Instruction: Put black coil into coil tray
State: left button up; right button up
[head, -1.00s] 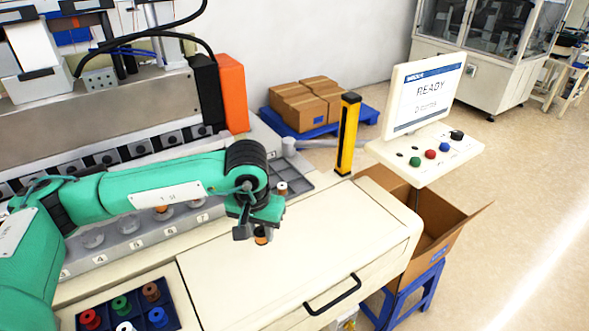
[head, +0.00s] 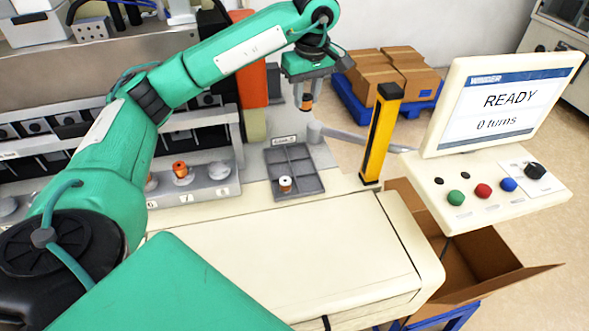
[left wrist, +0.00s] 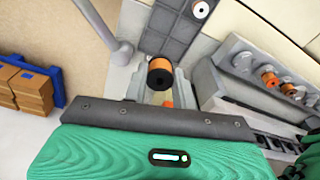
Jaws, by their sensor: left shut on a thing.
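My left gripper (head: 306,92) is shut on the black coil (head: 307,102), a spool with copper-orange winding, and holds it in the air. In the left wrist view the black end of the coil (left wrist: 160,76) shows between the fingers (left wrist: 160,88). The grey coil tray (head: 299,181) lies just below and left of the held coil in the head view, clear of it. A coil with a white end (head: 285,184) sits in the tray's front left compartment; the other compartments look empty. The tray (left wrist: 172,28) also shows in the left wrist view. My right gripper is out of view.
A row of numbered cups (head: 208,183) left of the tray holds an orange coil (head: 180,169). A yellow-black post (head: 380,135) and a grey pipe (head: 345,137) stand right of the tray. The READY screen (head: 505,105) is farther right. The cream worktop (head: 290,255) is clear.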

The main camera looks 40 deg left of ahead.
pick_arm(q)
jog(key=shift+s+a+f, duration=0.15)
jog(key=shift+f, duration=0.5)
send_over(302, 167)
jog(key=f, duration=0.5)
jog(key=shift+s+d+f+p, duration=0.1)
jog(key=shift+d+f+p, duration=0.2)
jog(key=shift+p, duration=0.05)
notch_tip(302, 167, down, 8)
jog(key=shift+f+p, duration=0.1)
jog(key=shift+p, duration=1)
notch_tip(302, 167, down, 4)
jog(key=shift+f+p, duration=0.1)
jog(key=shift+p, duration=0.55)
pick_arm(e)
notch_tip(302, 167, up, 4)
pick_arm(q)
jog(key=shift+f, duration=0.2)
jog(key=o, duration=0.9)
jog(key=shift+f, duration=0.1)
jog(key=shift+o, duration=0.2)
notch_tip(302, 167, up, 12)
jog(key=d+b, duration=0.1)
jog(key=b, duration=0.3)
jog(key=shift+s+d, duration=0.15)
jog(key=shift+s, duration=0.2)
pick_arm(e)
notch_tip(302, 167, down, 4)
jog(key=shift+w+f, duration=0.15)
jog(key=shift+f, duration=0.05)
